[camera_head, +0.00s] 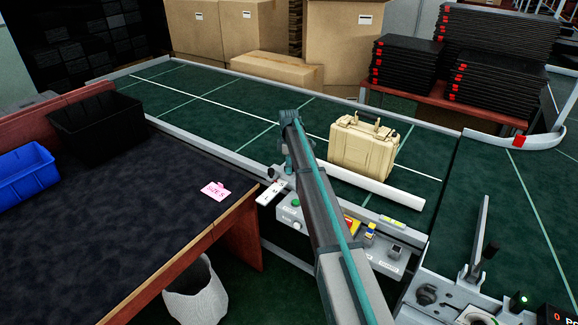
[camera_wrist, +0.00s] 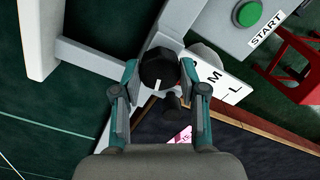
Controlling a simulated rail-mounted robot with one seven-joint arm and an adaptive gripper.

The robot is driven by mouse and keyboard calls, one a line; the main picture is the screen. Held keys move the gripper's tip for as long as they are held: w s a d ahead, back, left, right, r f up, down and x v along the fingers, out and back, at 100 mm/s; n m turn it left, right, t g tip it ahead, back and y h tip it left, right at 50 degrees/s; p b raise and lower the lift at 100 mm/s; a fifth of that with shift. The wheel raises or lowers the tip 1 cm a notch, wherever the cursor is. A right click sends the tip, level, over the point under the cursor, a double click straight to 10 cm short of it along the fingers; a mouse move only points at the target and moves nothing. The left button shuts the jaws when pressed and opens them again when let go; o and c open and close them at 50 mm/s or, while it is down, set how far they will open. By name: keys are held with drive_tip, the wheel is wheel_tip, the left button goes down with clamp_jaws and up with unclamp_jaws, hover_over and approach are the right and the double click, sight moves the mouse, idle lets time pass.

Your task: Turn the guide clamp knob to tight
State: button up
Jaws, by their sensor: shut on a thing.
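The guide clamp knob (camera_wrist: 158,66) is a round black knob with a white pointer line, on a light grey bracket in the wrist view. The pointer line is toward the bottom of the picture. My gripper (camera_wrist: 160,74) is shut on the knob, with one teal-edged finger on its left and one on its right. A smaller dark cylinder (camera_wrist: 171,102) shows just below the knob between the fingers. In the head view, my arm and gripper (camera_head: 278,172) come down at the grey conveyor rail, and the knob cannot be made out there.
A white plate with M and L (camera_wrist: 224,82) is right of the knob; a green START button (camera_wrist: 247,13) is beyond it. A white guide bar (camera_head: 370,186) and a beige case (camera_head: 362,148) are on the green conveyor belt (camera_head: 230,100). A dark-topped table (camera_head: 120,190) stands left.

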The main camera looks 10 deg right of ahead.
drive_tip(key=m+b, duration=0.1)
drive_tip(key=m, duration=0.4)
drive_tip(key=m+b, duration=0.1)
drive_tip(key=m, duration=0.4)
drive_tip(key=shift+m, duration=0.4)
drive_tip(key=m, duration=1)
drive_tip(key=shift+b, duration=0.3)
drive_tip(key=o, duration=1.1)
drive_tip(key=shift+o, duration=0.2)
drive_tip(key=shift+r, duration=0.15)
wheel_tip(320, 180, up, 12)
